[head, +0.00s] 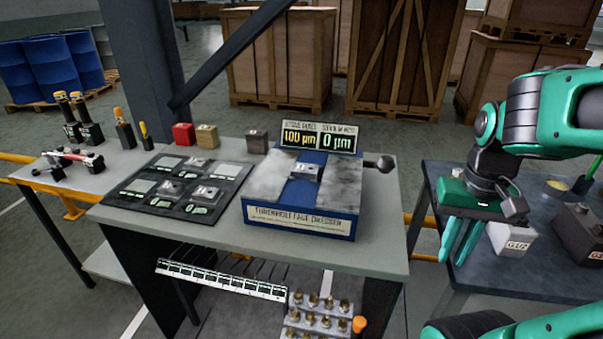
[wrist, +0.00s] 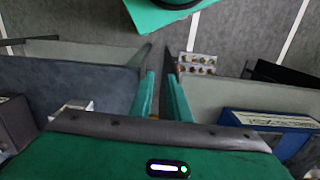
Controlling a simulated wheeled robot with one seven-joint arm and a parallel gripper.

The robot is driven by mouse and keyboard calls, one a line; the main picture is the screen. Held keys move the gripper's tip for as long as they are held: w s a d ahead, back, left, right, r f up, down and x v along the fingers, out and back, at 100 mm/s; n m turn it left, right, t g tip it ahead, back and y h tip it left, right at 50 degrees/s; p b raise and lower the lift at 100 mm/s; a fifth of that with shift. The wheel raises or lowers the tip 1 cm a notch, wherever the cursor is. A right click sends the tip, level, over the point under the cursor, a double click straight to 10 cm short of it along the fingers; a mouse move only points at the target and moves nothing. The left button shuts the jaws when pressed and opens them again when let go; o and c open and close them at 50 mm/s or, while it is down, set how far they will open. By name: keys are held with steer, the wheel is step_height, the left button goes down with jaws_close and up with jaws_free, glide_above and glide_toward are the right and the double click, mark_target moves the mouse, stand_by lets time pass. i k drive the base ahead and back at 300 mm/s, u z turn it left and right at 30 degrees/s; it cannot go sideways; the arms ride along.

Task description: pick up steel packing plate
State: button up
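Three small blocks stand in a row at the back of the grey bench: a red one (head: 183,134), a tan one (head: 207,136) and a dark grey one (head: 257,141). The dark grey block looks most like the steel packing plate, but I cannot read a label on it. Small grey metal pieces (head: 203,193) also lie on a black board left of the blue dresser. My gripper (head: 452,263) points down, empty, to the right of the bench and well away from the blocks. In the wrist view my gripper (wrist: 160,76) shows a gap between its green fingers.
The blue face dresser (head: 303,213) stands on the bench (head: 385,238), with a ball-ended handle (head: 385,163) at its right. A dark strut (head: 240,50) slants above the bench. A second table (head: 470,270) at the right carries labelled blocks (head: 511,239).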

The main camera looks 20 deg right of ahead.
mark_target(300, 171)
steer(key=z, duration=1.85)
steer(key=k, duration=1.4)
steer(key=u, duration=0.95)
steer(key=i, duration=1)
steer(key=z, duration=0.05)
